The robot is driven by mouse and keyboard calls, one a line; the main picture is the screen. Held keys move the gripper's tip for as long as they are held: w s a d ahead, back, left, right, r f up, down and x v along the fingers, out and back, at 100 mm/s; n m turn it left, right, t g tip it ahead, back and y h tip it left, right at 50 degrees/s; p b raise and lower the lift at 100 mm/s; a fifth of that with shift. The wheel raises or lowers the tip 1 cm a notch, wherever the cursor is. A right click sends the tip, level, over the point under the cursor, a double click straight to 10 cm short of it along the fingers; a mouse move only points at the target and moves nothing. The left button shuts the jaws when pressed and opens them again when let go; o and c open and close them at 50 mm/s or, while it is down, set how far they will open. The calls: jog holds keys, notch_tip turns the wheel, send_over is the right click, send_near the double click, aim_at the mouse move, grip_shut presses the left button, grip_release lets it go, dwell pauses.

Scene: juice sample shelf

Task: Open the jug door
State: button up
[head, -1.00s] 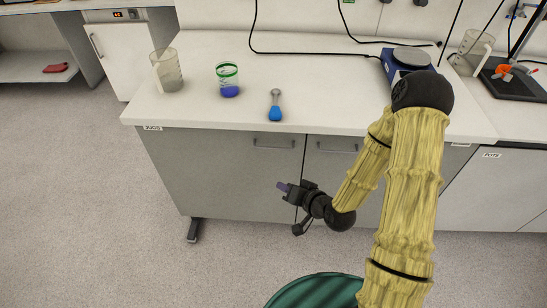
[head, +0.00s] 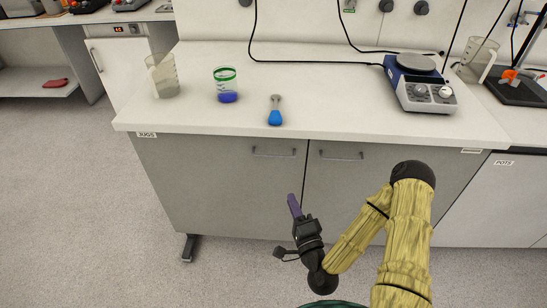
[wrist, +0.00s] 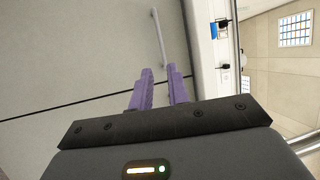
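The jug door (head: 215,190) is the grey left-hand door below the bench, under a small label (head: 147,134) that appears to read JUGS. It looks shut. Its bar handle (head: 273,153) is near the top right of the door; the handle also shows in the wrist view (wrist: 159,38), beyond the fingertips. My gripper (head: 294,200) is in front of the cabinet, below and a little right of that handle, near the seam between the doors. In the wrist view its purple fingers (wrist: 159,72) are a little apart with nothing between them, and they do not appear to touch the handle.
A second grey door (head: 375,185) with its own handle (head: 341,156) adjoins on the right. On the white benchtop (head: 330,100) stand a beaker (head: 163,78), a green-rimmed container (head: 226,86), a blue-bulbed item (head: 275,115) and a hotplate (head: 420,88). Floor is clear at left.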

aim_at(273, 156)
jog(key=b+x, duration=1)
jog(key=x, duration=0.7)
jog(key=shift+w+a+r+b, duration=0.1)
jog(key=shift+w+r+b, duration=0.1)
jog(key=shift+b, duration=0.15)
jog(key=shift+f, duration=0.1)
grip_shut()
